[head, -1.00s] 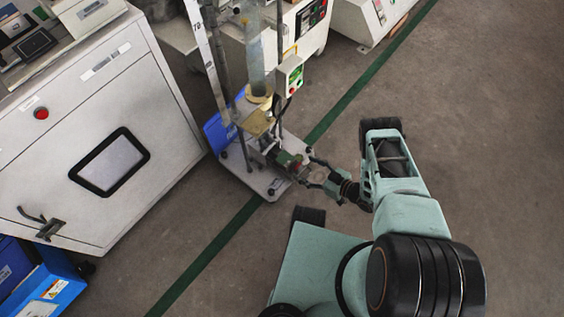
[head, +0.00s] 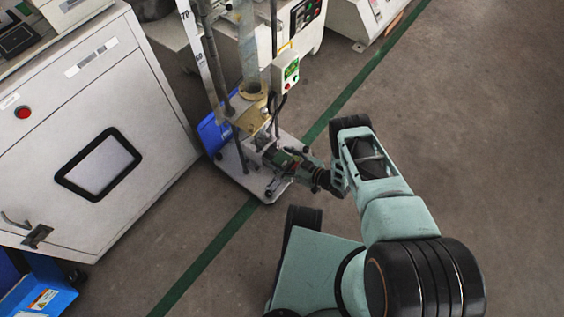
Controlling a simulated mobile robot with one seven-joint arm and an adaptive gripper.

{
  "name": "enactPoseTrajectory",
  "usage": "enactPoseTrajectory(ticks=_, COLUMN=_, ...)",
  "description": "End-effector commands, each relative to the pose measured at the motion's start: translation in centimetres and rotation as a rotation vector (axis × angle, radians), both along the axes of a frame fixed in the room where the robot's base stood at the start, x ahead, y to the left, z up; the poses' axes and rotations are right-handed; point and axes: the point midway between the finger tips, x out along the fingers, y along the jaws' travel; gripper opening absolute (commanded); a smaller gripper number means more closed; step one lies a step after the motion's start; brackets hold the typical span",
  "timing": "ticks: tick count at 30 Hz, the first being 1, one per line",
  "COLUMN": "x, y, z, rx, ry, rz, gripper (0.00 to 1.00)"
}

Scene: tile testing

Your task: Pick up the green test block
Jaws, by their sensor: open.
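The green test block (head: 282,158) is small and sits low at the test stand, just above its pale base plate (head: 236,178). My arm reaches in from the right. My gripper (head: 287,163) is open with its fingers right at the block, overlapping it in the head view. I cannot tell whether the fingers touch the block or stand on both sides of it. The block is partly hidden by my gripper.
The stand has upright rods, a clear tube (head: 247,45) and a small control box (head: 286,70) above the block. A large white cabinet (head: 100,100) stands at left. The floor (head: 480,130) at right is open.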

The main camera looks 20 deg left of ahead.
Motion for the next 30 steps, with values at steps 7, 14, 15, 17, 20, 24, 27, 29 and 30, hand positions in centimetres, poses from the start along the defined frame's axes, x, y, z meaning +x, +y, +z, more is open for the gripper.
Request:
enactPoseTrajectory(ticks=7, x=0.0, y=-0.03, z=0.08, rx=0.0, ry=0.001, rz=0.0, gripper=0.54)
enactPoseTrajectory(ticks=14, x=-0.02, y=-0.05, z=0.07, rx=-0.001, ry=0.001, rz=0.0, gripper=0.28)
enactPoseTrajectory(ticks=15, x=-0.02, y=-0.05, z=0.07, rx=-0.001, ry=0.001, rz=0.0, gripper=0.24)
enactPoseTrajectory(ticks=17, x=-0.03, y=-0.07, z=0.06, rx=-0.001, ry=0.001, rz=0.0, gripper=0.17)
enactPoseTrajectory(ticks=20, x=-0.03, y=-0.07, z=0.06, rx=-0.001, ry=0.001, rz=0.0, gripper=0.07)
enactPoseTrajectory(ticks=24, x=0.05, y=-0.02, z=0.15, rx=0.002, ry=-0.001, rz=-0.001, gripper=0.06)
enactPoseTrajectory(ticks=27, x=0.05, y=-0.02, z=0.16, rx=0.002, ry=-0.001, rz=-0.001, gripper=0.06)
enactPoseTrajectory(ticks=29, x=0.07, y=0.02, z=0.23, rx=0.001, ry=-0.001, rz=-0.001, gripper=0.06)
enactPoseTrajectory(ticks=30, x=0.11, y=0.05, z=0.32, rx=0.001, ry=-0.001, rz=-0.001, gripper=0.06)
